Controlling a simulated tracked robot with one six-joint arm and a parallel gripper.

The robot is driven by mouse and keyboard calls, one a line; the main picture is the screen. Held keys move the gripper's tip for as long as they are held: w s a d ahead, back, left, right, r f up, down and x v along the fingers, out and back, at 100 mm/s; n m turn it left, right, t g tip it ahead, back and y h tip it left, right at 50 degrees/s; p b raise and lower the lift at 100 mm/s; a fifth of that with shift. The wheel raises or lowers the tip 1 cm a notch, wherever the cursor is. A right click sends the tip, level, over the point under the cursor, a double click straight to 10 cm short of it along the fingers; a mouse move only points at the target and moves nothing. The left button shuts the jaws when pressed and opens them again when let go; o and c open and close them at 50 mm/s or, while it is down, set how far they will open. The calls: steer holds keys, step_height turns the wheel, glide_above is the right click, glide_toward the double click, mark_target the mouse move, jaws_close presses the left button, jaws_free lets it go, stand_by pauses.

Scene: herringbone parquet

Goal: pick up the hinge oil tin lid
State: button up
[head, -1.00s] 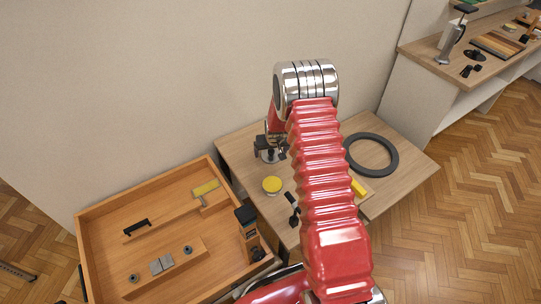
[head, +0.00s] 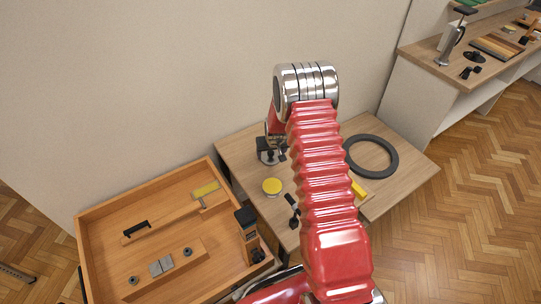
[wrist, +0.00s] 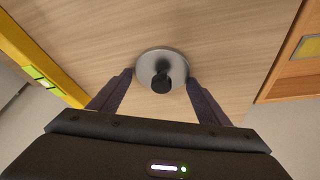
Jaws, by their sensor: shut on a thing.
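The lid (wrist: 176,62) is a round silver disc with a dark knob in its middle. In the wrist view it sits between the two dark fingers of my gripper (wrist: 160,79), which touch it from both sides. My gripper also shows in the head view (head: 270,150), near the wall side of the small wooden table (head: 237,148), partly hidden by my arm. I cannot tell whether the lid is clear of the table.
A yellow-topped round tin (head: 272,186) and a black clamp-like tool (head: 292,212) lie close to my gripper. A dark ring (head: 391,158) lies on the right of the table. A wooden tray (head: 92,238) with tools stands at left.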

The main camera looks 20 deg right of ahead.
mark_target(270, 153)
step_height(270, 153, up, 10)
stand_by(0.6)
stand_by(0.4)
steer(key=s+a+r+n, duration=0.2)
steer(key=s+a+r, duration=1)
steer(key=a+r, duration=0.2)
steer(key=shift+s+a+r+y, duration=0.2)
steer(key=shift+s+r+y, duration=0.2)
steer(key=shift+r, duration=0.45)
steer(key=shift+s, duration=0.15)
